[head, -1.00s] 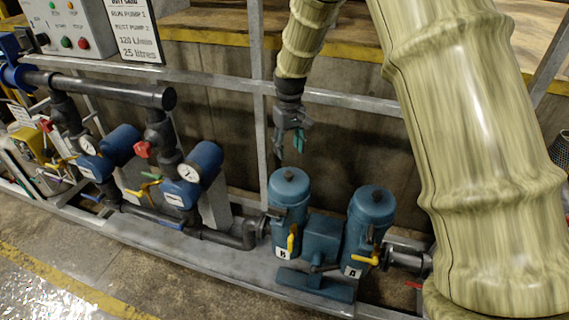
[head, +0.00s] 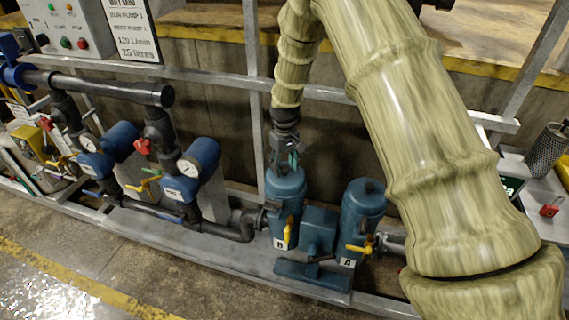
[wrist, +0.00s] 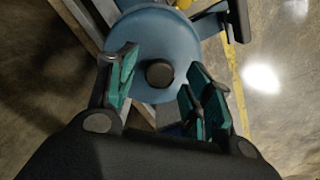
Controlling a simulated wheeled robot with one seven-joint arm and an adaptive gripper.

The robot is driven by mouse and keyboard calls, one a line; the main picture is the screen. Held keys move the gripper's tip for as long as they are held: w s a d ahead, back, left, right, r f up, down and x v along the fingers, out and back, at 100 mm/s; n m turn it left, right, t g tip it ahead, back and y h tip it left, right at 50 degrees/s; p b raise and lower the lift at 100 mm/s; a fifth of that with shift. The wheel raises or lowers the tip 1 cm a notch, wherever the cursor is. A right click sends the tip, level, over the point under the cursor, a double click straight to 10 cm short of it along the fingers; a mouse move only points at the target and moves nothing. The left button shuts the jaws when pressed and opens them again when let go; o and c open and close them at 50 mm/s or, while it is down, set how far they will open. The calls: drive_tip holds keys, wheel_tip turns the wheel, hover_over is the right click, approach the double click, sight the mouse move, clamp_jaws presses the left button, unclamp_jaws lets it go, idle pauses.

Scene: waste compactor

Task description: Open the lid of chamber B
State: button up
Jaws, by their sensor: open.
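Chamber B (head: 285,205) is a blue upright canister with a white "B" label and a yellow handle (head: 288,236) on its front. Its round blue lid (wrist: 155,45) fills the top middle of the wrist view, with a dark knob (wrist: 159,73) at its centre. My gripper (head: 290,160) is directly above the lid in the head view and hides most of the lid's top there. In the wrist view my gripper (wrist: 163,90) is open, with its teal-padded fingers on either side of the knob. I cannot tell whether they touch it.
Chamber A (head: 362,210), a similar blue canister with a yellow handle, stands to the right, with a blue block (head: 318,230) between them. Pipes and gauged blue pumps (head: 198,165) stand to the left. A grey rail (head: 215,80) runs behind.

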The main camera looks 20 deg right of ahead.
drive_tip(key=shift+w+f, duration=0.1)
drive_tip(key=shift+f, duration=0.15)
drive_tip(key=shift+r, duration=0.15)
clamp_jaws()
